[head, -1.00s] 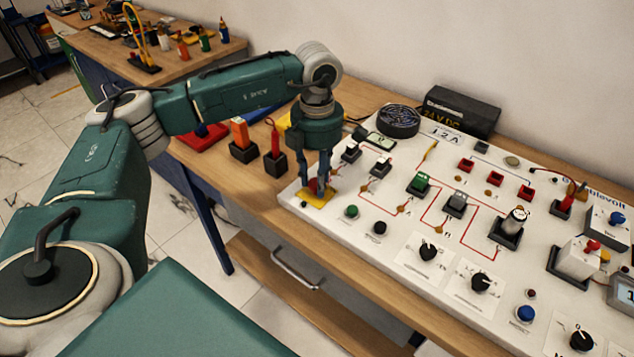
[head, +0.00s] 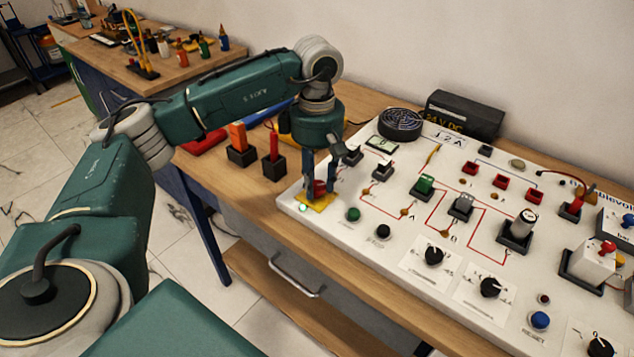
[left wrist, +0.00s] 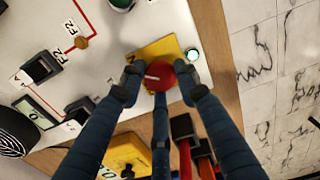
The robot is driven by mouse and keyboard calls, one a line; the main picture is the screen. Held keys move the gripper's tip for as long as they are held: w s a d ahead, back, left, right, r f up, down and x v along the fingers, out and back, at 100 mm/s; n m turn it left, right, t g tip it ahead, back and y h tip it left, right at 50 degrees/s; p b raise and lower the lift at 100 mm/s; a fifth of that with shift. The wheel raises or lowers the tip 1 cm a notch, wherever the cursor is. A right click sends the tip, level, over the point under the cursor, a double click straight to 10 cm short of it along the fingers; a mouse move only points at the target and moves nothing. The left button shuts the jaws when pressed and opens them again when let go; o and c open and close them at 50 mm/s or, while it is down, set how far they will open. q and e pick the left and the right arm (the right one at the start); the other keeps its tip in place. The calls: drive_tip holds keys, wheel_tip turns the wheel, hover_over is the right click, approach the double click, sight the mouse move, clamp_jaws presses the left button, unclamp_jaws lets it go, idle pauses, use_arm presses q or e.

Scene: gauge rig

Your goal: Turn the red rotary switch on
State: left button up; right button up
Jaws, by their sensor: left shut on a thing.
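The red rotary switch (head: 319,187) sits on a yellow plate (head: 318,204) at the near left corner of the white panel. In the left wrist view the round red knob (left wrist: 161,76) shows a short pale mark, and its yellow plate (left wrist: 160,48) is partly covered by the fingers. My left gripper (head: 321,184) points down and is shut on the red knob; its fingers also show around the knob in the left wrist view (left wrist: 160,84).
The white panel (head: 400,225) carries several other switches, knobs and terminals right of my gripper. A green button (head: 353,214) and a black one (head: 383,231) are close by. Orange (head: 238,136) and red (head: 273,145) upright tools in black holders stand left of the gripper on the wooden bench.

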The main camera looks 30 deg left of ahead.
sight(317, 185)
use_arm(q)
drive_tip(key=shift+m, duration=0.5)
drive_tip(key=shift+r, duration=0.1)
drive_tip(key=o, duration=1.1)
drive_tip(key=shift+o, duration=0.2)
wheel_tip(317, 185, up, 12)
